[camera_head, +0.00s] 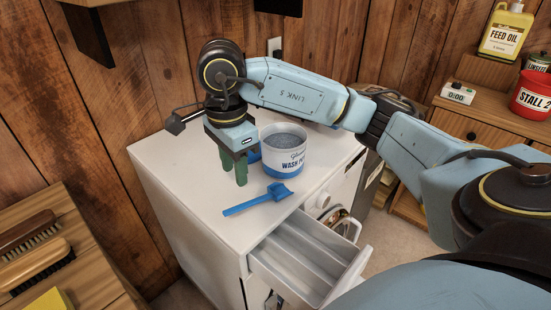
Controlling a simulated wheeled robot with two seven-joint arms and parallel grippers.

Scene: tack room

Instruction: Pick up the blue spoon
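The blue spoon (258,199) lies flat on the white top of the machine, near its front edge. Its scoop end points right, its long handle left. My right gripper (235,177), with green fingers pointing down, is above and behind the spoon, left of the tub. Its fingertips look apart, one nearer the camera, and nothing shows between them. They do not touch the spoon. My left gripper is out of view.
A white-and-blue wash powder tub (284,154) stands behind the spoon, with a blue item (255,155) partly hidden by my gripper. An open drawer (306,262) juts out below the front edge. The left part of the machine top (170,165) is clear.

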